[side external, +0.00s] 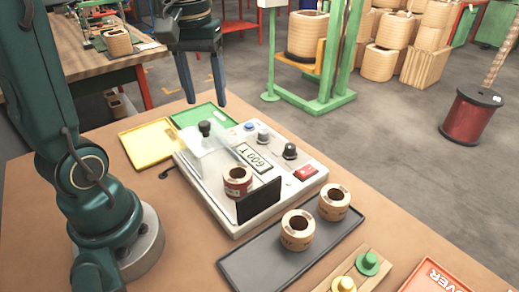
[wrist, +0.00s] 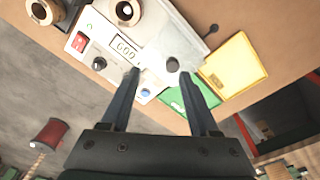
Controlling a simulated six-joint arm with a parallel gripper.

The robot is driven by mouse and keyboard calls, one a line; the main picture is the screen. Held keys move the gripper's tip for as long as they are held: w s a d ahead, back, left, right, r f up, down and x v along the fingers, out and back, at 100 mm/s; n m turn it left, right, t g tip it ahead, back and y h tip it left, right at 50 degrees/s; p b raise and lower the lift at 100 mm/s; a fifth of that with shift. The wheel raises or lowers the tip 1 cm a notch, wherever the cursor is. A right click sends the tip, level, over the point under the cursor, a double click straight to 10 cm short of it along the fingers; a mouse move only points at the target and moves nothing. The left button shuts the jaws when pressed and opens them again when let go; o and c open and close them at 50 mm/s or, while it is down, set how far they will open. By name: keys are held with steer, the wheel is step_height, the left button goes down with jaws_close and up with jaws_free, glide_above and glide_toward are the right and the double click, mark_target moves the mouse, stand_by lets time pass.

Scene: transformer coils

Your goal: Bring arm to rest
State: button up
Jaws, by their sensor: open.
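My gripper (side external: 206,103) hangs high beyond the back of the bench in the side view, fingers pointing down. In the wrist view (wrist: 160,76) its two fingers are wide apart with nothing between them. A reddish-banded coil (side external: 237,180) sits on the white tester (side external: 222,215), behind a small black panel (side external: 259,200). My gripper is well clear of that coil and of the tester. Two tan coils (side external: 297,231) (side external: 334,203) stand on a dark tray (side external: 240,262) in front of the tester.
A yellow tray (side external: 140,148) and a green tray (side external: 195,117) lie empty behind the tester. A clear cover with a black knob (side external: 205,128) stands on the tester. Green and yellow pegs (side external: 368,263) and a red tray (side external: 432,280) are at the front right.

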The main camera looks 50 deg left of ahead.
steer(key=s+d+f+m+t, duration=0.2)
steer(key=s+d+m+t, duration=0.2)
steer(key=s+d+m, duration=0.3)
steer(key=d, duration=0.2)
steer(key=shift+d+f+m+t, duration=0.3)
steer(key=shift+m, duration=0.1)
